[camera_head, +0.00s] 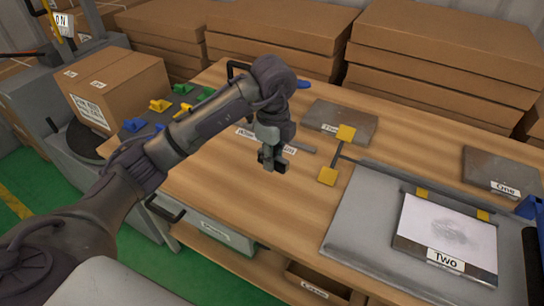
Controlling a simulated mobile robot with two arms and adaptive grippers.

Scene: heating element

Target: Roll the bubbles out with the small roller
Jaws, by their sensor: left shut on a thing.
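A plate labelled "Two" (414,247) lies on the grey base at the right, with a white sheet (470,232) on it. The sheet has a grey, mottled patch in its middle. Yellow tabs (422,193) sit at the plate's far edge. My left gripper (272,163) is above the wooden table, left of the plate and well apart from it. It is shut on a small dark thing, mostly hidden by the fingers; I cannot tell whether it is the small roller. My right gripper is not in view.
The grey base (350,240) carries a bar with yellow blocks (327,176). Plates labelled "One" (500,168) and another (345,117) lie farther back. A black and blue object (532,260) stands at the right edge. Coloured clips (160,105) are at left. Boxes line the back.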

